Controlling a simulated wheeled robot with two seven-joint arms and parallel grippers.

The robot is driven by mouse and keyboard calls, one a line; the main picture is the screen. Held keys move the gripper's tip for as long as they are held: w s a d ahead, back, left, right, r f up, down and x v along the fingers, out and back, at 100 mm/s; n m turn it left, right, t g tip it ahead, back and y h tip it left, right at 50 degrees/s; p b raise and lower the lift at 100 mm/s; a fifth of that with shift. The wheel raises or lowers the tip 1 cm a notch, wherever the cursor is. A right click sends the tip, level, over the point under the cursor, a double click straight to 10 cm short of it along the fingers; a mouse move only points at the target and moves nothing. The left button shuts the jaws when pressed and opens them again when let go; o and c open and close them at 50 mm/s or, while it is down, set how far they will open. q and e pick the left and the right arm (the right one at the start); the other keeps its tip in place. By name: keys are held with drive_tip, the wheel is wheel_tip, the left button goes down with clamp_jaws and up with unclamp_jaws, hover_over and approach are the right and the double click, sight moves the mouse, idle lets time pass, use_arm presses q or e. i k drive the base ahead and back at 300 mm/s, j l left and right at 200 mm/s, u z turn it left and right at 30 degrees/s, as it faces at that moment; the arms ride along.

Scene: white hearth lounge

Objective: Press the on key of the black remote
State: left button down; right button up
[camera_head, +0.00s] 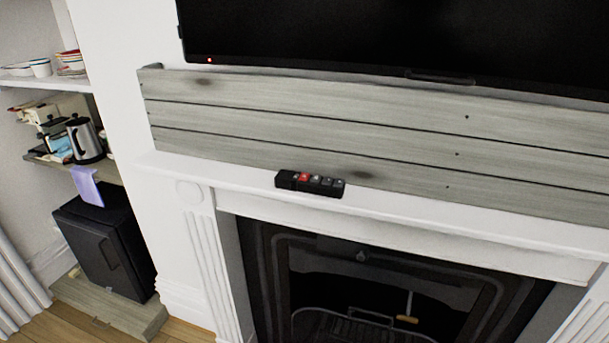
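The black remote (310,184) lies on the white mantel shelf (404,208) above the fireplace, against the grey wooden planks. It has one red key (304,177) towards its left end and several dark or grey keys beside it. The key markings are too small to read. Neither of my grippers shows in the head view, and nothing touches the remote.
A dark television (400,40) with a small red light (209,60) hangs above the grey planks (300,105). The fireplace (370,280) is below the mantel. Shelves with a kettle (84,139) and a black cabinet (103,245) stand at the left. The mantel beside the remote is clear.

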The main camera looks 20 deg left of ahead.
sight(303, 176)
drive_tip(key=l+u, duration=0.25)
drive_tip(key=u, duration=0.2)
drive_tip(key=l+u, duration=0.3)
drive_tip(key=u, duration=0.15)
drive_tip(key=l+u, duration=0.1)
drive_tip(key=l, duration=0.55)
drive_tip(key=k+l+u, duration=0.15)
drive_tip(key=l, duration=0.5)
drive_tip(key=l+u, duration=0.1)
drive_tip(key=l, duration=0.55)
